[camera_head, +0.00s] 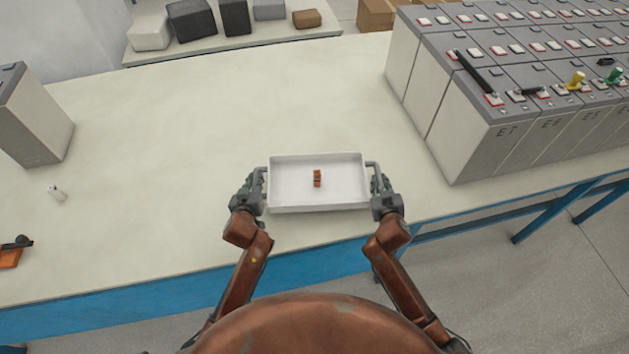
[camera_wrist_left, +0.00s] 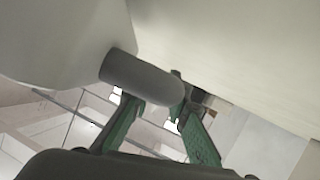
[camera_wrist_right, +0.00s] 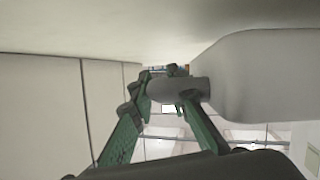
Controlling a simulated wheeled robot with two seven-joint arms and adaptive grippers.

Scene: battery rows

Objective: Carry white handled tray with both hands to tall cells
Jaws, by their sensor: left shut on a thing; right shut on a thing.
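The white handled tray (camera_head: 290,205) is held near the front edge of the table in the head view, with small orange-brown pieces (camera_head: 317,178) inside it. My left gripper (camera_head: 257,183) is shut on the tray's left handle (camera_wrist_left: 140,80). My right gripper (camera_head: 376,182) is shut on the tray's right handle (camera_wrist_right: 180,90). The tray looks about level; I cannot tell how high it is above the table. The tall cells (camera_head: 480,135) stand in rows on the right of the table, grey with lettered fronts.
The pale table (camera_head: 180,120) is clear around the tray. Several blocks sit on a shelf (camera_head: 230,45) behind. A black bar (camera_head: 474,72) lies on the cells.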

